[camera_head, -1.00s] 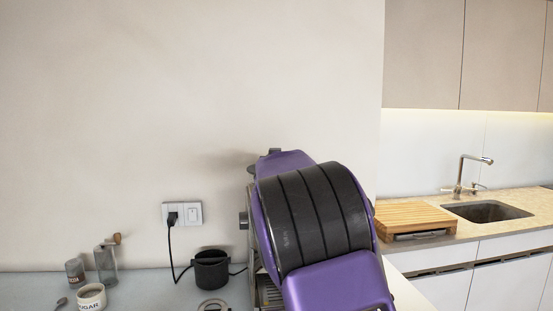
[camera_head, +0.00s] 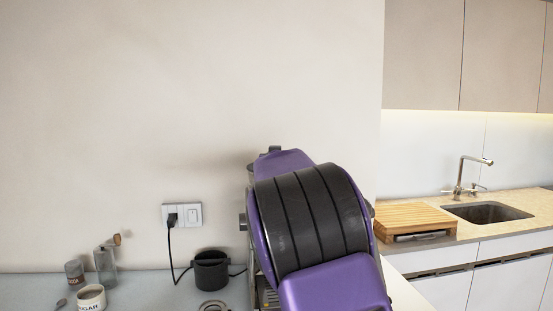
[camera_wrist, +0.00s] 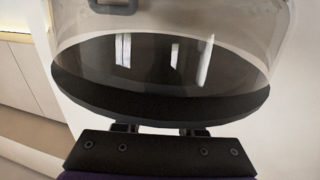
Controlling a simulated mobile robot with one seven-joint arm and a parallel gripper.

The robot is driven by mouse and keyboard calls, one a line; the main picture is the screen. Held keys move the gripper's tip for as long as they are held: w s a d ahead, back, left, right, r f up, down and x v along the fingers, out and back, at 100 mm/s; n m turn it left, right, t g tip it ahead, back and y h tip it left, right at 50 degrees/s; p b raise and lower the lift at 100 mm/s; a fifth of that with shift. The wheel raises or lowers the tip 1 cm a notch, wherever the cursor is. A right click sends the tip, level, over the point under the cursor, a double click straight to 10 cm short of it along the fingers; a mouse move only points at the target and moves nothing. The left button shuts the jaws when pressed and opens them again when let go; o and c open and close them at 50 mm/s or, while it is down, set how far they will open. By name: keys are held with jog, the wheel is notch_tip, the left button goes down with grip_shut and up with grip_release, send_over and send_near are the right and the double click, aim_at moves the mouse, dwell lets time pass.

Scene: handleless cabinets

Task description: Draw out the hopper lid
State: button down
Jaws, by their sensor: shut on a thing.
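The hopper lid (camera_wrist: 95,98) is a dark round disc with a thick black rim in the wrist view. The clear hopper wall (camera_wrist: 262,40) shows on its far side, with reflections across it. My gripper (camera_wrist: 160,130) is at the near edge of the lid, its two short dark fingers reaching the rim. It is shut on the lid; the fingertips are partly hidden at the rim. In the head view my purple and black arm hides the gripper, the lid and most of the coffee machine (camera_head: 243,221).
A knock box (camera_head: 211,270), a sugar pot (camera_head: 91,298), a grinder (camera_head: 106,265) and a dark jar (camera_head: 74,272) stand on the left counter. A cord runs to the wall socket (camera_head: 182,216). A wooden board (camera_head: 415,219) and sink (camera_head: 487,212) are at right.

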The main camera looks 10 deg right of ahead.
jog(key=shift+r, duration=0.15)
jog(key=shift+r, duration=1.85)
jog(key=shift+s, duration=0.1)
